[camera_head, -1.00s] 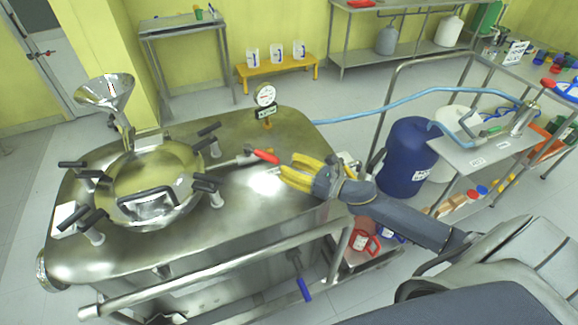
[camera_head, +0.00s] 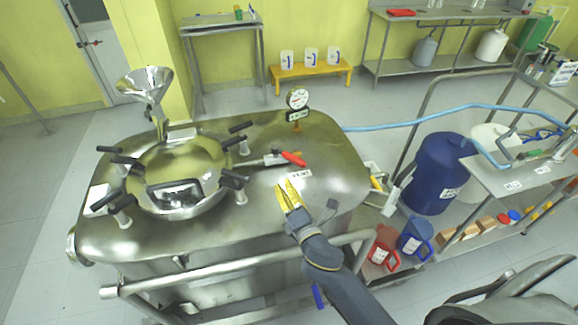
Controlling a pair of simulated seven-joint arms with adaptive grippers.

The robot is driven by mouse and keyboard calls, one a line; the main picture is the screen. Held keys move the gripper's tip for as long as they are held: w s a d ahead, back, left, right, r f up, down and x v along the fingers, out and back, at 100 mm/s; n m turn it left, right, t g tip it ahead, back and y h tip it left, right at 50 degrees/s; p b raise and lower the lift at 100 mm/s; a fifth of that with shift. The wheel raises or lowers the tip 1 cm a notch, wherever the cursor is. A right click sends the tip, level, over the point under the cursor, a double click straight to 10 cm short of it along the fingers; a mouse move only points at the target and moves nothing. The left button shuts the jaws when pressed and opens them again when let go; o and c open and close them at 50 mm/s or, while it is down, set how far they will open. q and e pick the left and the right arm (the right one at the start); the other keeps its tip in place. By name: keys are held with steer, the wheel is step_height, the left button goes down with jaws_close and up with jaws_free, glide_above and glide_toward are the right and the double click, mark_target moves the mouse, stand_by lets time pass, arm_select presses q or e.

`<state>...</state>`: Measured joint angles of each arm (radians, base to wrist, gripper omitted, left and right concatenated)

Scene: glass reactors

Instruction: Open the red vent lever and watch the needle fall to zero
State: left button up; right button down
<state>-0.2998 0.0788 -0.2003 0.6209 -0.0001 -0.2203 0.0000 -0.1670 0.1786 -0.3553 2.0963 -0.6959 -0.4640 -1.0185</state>
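The red vent lever (camera_head: 293,158) is on a small metal valve on top of the steel reactor (camera_head: 330,190). It points right and slightly toward me, beside a "VENT" label (camera_head: 301,174). The round white pressure gauge (camera_head: 297,98) stands on a short stem behind the lever. Its needle is too small to read. My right gripper (camera_head: 286,184), with yellow fingers, is over the reactor top on the near side of the lever. Its fingers are a little apart, with nothing between them, and clear of the lever. My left gripper is not in view.
A round hatch (camera_head: 178,170) with black-handled clamps and a steel funnel (camera_head: 146,88) are left of the valve. A rail (camera_head: 240,262) runs along the reactor's near side. A blue hose (camera_head: 420,123) leads right toward a trolley and a blue drum (camera_head: 437,172).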

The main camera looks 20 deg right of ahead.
steer(key=m+h, duration=0.1)
steer(key=s+a+m, duration=0.1)
steer(key=m, duration=0.1)
steer(key=m+h, duration=0.1)
steer(key=shift+s+a+r+m+g+h, duration=0.2)
steer(key=shift+s+r+m+g+h, duration=0.1)
steer(key=m, duration=0.1)
steer(key=s+m+h, duration=0.1)
steer(key=m, duration=0.1)
steer(key=m+g+h, duration=0.1)
steer(key=shift+s+a+r+m, duration=0.25)
steer(key=shift+s+r+m, duration=0.05)
glide_toward(286, 158)
steer(key=w+a, duration=0.1)
steer(key=w, duration=0.1)
steer(key=w+a, duration=0.1)
steer(key=a, duration=0.1)
steer(key=shift+w+r, duration=0.1)
steer(key=shift+w, duration=0.25)
steer(key=shift+w+d, duration=0.55)
steer(key=shift+d, duration=0.35)
steer(key=shift+w+d+f, duration=0.35)
steer(key=shift+w+d, duration=0.05)
steer(key=shift+d, duration=0.1)
steer(key=shift+w+d, duration=0.15)
steer(key=shift+d, duration=0.15)
steer(key=shift+d, duration=0.3)
steer(key=shift+y, duration=0.3)
